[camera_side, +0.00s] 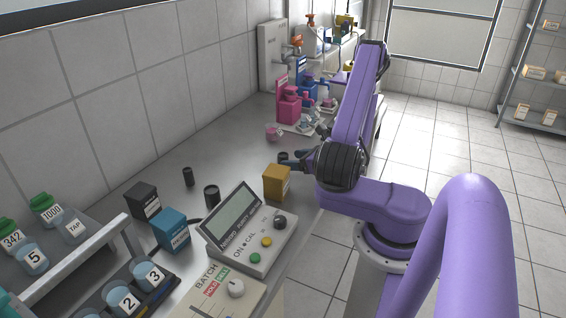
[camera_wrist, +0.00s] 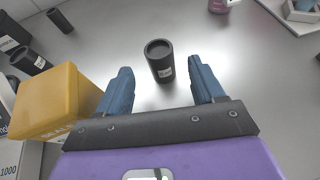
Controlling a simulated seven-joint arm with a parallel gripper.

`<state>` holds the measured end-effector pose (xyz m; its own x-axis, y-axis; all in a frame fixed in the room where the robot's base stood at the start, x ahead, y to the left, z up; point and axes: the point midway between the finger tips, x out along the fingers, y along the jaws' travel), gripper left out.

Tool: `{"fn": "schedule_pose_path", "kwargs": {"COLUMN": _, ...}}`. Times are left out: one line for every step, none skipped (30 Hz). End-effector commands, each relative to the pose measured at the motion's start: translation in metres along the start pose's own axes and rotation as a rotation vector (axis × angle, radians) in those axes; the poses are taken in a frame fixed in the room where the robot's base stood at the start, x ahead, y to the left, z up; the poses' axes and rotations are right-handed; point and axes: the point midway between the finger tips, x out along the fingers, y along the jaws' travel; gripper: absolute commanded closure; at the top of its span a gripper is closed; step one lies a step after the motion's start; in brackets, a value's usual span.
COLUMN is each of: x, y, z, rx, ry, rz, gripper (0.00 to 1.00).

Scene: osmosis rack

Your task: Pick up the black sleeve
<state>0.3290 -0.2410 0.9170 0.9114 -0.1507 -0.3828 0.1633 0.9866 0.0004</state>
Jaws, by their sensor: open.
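Three black cylinders that look like sleeves are in view. One black sleeve (camera_wrist: 160,62) stands upright on the bench, with a small white label, just ahead of and between my fingertips in the wrist view. It shows small and partly hidden beside my fingers in the side view (camera_side: 283,156). My gripper (camera_wrist: 160,76) is open and empty, its two blue fingers spread wider than this sleeve. A second black cylinder (camera_side: 211,196) and a third, slimmer one (camera_side: 188,176) stand farther left; both also show at the upper left of the wrist view.
A yellow box (camera_wrist: 52,102) stands close by my left finger in the wrist view. A meter (camera_side: 245,235), a blue box (camera_side: 170,230) and a black box (camera_side: 143,200) stand nearer the side camera. Bench around the near sleeve is clear.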

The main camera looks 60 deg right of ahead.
Motion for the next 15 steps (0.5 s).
{"fn": "schedule_pose_path", "kwargs": {"x": 0.003, "y": 0.000, "z": 0.000, "rx": -0.001, "ry": 0.000, "rz": 0.000, "gripper": 0.33}}
{"fn": "schedule_pose_path", "kwargs": {"x": 0.005, "y": 0.000, "z": 0.000, "rx": -0.001, "ry": 0.000, "rz": 0.000, "gripper": 0.33}}
{"fn": "schedule_pose_path", "kwargs": {"x": 0.009, "y": 0.000, "z": -0.001, "rx": -0.002, "ry": 0.000, "rz": 0.002, "gripper": 0.33}}
{"fn": "schedule_pose_path", "kwargs": {"x": 0.013, "y": 0.001, "z": -0.001, "rx": -0.002, "ry": 0.000, "rz": 0.004, "gripper": 0.33}}
{"fn": "schedule_pose_path", "kwargs": {"x": 0.017, "y": 0.001, "z": -0.002, "rx": -0.003, "ry": 0.000, "rz": 0.004, "gripper": 0.33}}
{"fn": "schedule_pose_path", "kwargs": {"x": 0.023, "y": 0.001, "z": -0.002, "rx": -0.003, "ry": 0.000, "rz": 0.005, "gripper": 0.33}}
{"fn": "schedule_pose_path", "kwargs": {"x": 0.028, "y": 0.001, "z": -0.003, "rx": -0.003, "ry": 0.000, "rz": 0.004, "gripper": 0.33}}
{"fn": "schedule_pose_path", "kwargs": {"x": 0.032, "y": 0.001, "z": -0.003, "rx": -0.003, "ry": 0.000, "rz": 0.005, "gripper": 0.33}}
{"fn": "schedule_pose_path", "kwargs": {"x": 0.037, "y": 0.001, "z": -0.003, "rx": -0.003, "ry": 0.000, "rz": 0.003, "gripper": 0.33}}
{"fn": "schedule_pose_path", "kwargs": {"x": 0.041, "y": 0.000, "z": -0.003, "rx": -0.003, "ry": 0.000, "rz": 0.003, "gripper": 0.33}}
{"fn": "schedule_pose_path", "kwargs": {"x": 0.044, "y": 0.000, "z": -0.003, "rx": -0.002, "ry": 0.000, "rz": 0.003, "gripper": 0.33}}
{"fn": "schedule_pose_path", "kwargs": {"x": 0.047, "y": 0.000, "z": -0.003, "rx": -0.002, "ry": 0.000, "rz": 0.002, "gripper": 0.33}}
{"fn": "schedule_pose_path", "kwargs": {"x": 0.049, "y": 0.000, "z": -0.003, "rx": -0.002, "ry": 0.000, "rz": 0.002, "gripper": 0.33}}
{"fn": "schedule_pose_path", "kwargs": {"x": 0.051, "y": 0.000, "z": -0.003, "rx": -0.002, "ry": 0.000, "rz": 0.002, "gripper": 0.33}}
{"fn": "schedule_pose_path", "kwargs": {"x": 0.052, "y": 0.000, "z": -0.003, "rx": -0.001, "ry": 0.000, "rz": 0.001, "gripper": 0.33}}
